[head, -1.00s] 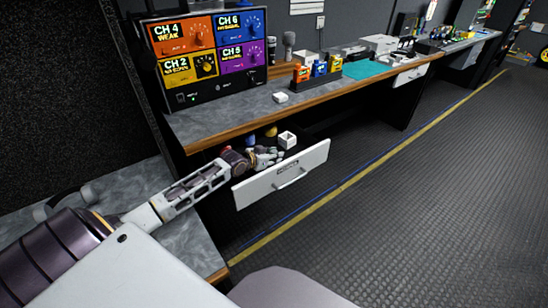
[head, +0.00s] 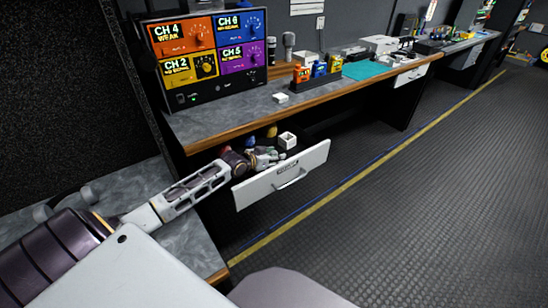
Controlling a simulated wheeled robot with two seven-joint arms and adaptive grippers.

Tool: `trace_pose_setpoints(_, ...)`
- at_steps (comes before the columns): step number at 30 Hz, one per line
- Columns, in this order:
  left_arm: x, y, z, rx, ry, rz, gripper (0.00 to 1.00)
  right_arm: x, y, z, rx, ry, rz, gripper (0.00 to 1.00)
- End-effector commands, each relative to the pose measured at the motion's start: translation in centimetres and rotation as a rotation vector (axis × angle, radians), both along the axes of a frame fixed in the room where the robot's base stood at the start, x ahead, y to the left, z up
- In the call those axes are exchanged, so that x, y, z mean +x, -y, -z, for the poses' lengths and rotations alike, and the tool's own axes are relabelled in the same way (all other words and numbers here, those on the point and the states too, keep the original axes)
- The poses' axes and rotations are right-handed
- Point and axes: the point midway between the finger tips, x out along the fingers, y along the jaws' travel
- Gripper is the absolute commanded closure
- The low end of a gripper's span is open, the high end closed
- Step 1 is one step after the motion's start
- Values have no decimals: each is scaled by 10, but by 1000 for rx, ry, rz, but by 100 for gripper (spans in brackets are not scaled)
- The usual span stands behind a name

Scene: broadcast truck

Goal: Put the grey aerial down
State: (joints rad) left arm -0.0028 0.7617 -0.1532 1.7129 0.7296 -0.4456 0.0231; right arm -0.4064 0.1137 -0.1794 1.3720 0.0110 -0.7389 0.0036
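My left arm reaches in from the left, and my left gripper (head: 274,158) is inside the open drawer (head: 284,180) under the desk. The gripper is small and seen from behind, so I cannot tell whether its fingers are open or shut. I cannot make out the grey aerial; it may be hidden by the gripper or the drawer front. A white box-like piece (head: 287,140) and a yellow-topped piece (head: 271,131) are in the drawer, just beyond the gripper. My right gripper is not in view.
On the desk stand a monitor panel with four coloured channel screens (head: 207,58), a small white block (head: 280,98), a dark rack of coloured units (head: 318,78) and a teal mat (head: 368,70). A headset (head: 66,202) lies on the near grey surface. The floor right of the drawer is clear.

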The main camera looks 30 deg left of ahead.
Motion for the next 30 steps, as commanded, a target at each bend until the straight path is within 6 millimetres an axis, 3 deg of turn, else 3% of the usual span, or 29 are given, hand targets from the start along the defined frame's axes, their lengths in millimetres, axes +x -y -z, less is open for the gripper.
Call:
trace_pose_setpoints(6,-5,-1,-3,0,-1,0,52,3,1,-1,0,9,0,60)
trace_pose_setpoints(18,-29,-6,-14,0,-2,0,52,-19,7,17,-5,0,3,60)
trace_pose_setpoints(30,-52,-11,-26,0,-1,0,52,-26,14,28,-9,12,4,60)
